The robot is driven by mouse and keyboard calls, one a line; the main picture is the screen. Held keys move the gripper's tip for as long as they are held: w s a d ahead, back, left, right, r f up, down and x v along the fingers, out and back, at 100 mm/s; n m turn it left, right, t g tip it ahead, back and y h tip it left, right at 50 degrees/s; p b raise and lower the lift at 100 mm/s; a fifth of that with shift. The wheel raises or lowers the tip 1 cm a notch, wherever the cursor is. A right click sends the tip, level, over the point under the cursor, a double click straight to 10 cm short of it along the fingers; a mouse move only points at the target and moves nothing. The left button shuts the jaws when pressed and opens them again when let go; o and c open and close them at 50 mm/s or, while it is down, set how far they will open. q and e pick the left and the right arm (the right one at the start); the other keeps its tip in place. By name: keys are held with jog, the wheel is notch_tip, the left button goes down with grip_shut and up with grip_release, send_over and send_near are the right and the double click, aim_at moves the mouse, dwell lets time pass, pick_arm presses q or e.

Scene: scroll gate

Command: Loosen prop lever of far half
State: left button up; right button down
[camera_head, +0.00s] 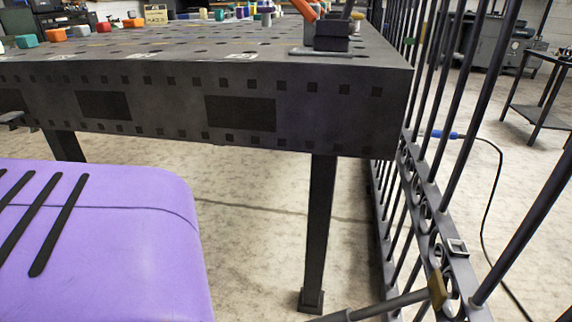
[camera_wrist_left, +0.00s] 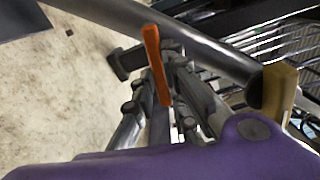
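The prop's tube (camera_head: 385,306) enters at the bottom of the head view and runs to a brass-coloured block (camera_head: 437,288) at the gate (camera_head: 425,185). In the left wrist view the dark tube (camera_wrist_left: 160,38) crosses the top and ends near the brass-coloured block (camera_wrist_left: 280,88). An orange lever (camera_wrist_left: 154,62) stands close to the tube. My left gripper (camera_wrist_left: 158,78) has its fingers on either side of the lever; whether they press on it is unclear. The head view does not show the left gripper. My right gripper is in neither view.
A dark perforated table (camera_head: 225,75) stands left of the gate, with coloured blocks and a clamp on top. A blue-ended cable (camera_head: 487,142) lies beyond the bars. Pale floor (camera_head: 255,230) is open below the table.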

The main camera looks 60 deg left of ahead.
pick_arm(q)
jog(key=o, duration=0.4)
jog(key=shift+a, duration=0.15)
